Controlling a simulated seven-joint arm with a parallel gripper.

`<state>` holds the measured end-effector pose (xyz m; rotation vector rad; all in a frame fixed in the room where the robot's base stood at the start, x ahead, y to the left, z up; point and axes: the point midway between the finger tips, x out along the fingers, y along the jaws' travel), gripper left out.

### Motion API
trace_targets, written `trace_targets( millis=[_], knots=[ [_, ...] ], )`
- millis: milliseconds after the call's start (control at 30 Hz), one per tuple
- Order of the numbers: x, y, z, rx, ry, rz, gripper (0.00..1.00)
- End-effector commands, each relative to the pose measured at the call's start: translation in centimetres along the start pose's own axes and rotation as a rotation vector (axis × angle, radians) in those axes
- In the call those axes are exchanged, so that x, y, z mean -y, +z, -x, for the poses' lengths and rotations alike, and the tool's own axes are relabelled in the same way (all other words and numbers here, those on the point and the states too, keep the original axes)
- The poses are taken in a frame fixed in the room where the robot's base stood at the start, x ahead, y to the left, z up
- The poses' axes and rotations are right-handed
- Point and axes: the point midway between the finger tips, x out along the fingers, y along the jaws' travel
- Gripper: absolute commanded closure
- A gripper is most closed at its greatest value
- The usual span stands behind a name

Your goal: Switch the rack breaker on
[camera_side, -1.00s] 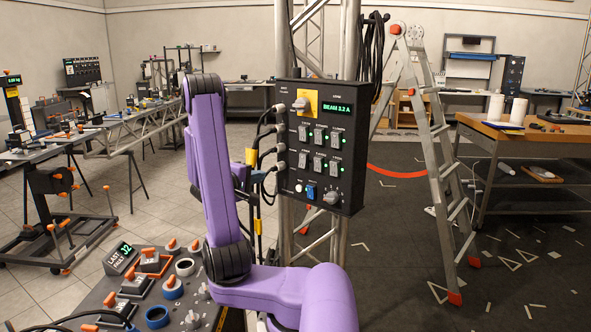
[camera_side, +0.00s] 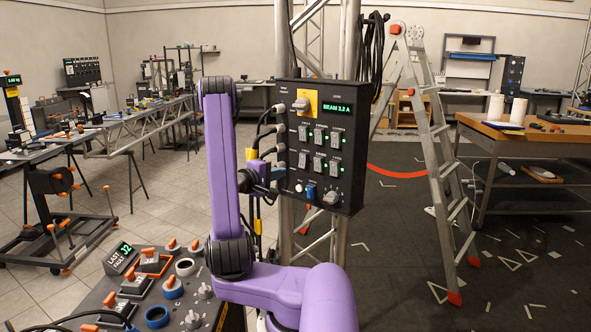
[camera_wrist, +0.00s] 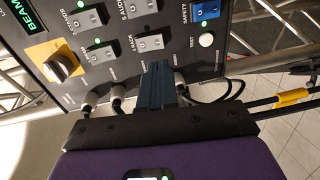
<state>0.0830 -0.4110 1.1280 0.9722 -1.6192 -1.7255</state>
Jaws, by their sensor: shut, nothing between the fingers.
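The black breaker box (camera_side: 335,190) hangs on the truss, with two rows of grey rocker switches. In the wrist view the box (camera_wrist: 180,55) appears turned sideways. The switch whose label looks like RACK (camera_wrist: 147,42) is the one nearest my fingers; it appears to be the lower-left switch (camera_side: 305,157) in the side view. I see no green light beside it. My gripper (camera_wrist: 158,68) is shut and empty, its dark fingertips just below that switch in the wrist view. Whether they touch the panel I cannot tell. In the side view my fingers are largely hidden at the box's left edge.
Cables with plugs (camera_wrist: 118,98) run along the box's near edge, close to my fingers. A yellow-backed rotary switch (camera_wrist: 58,68), a blue SAFETY switch (camera_wrist: 205,10) and a white TEST button (camera_wrist: 207,40) sit nearby. A ladder (camera_side: 440,150) stands to the right.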

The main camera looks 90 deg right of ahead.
Motion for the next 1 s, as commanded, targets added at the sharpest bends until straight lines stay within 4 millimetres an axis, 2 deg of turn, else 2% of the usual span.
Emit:
trace_targets(
  millis=[100,300,500,700,1000],
  knots=[
    [0.0,0.1,-2.4,0.005,-0.001,0.000,1.00],
    [0.0,0.1,-5.8,0.004,0.000,0.000,1.00],
    [0.0,0.0,-8.0,0.000,-0.001,0.000,1.00],
    [0.0,0.0,-8.8,0.000,0.000,0.000,1.00],
    [0.0,0.0,-8.8,0.000,0.000,0.000,1.00]
  ],
)
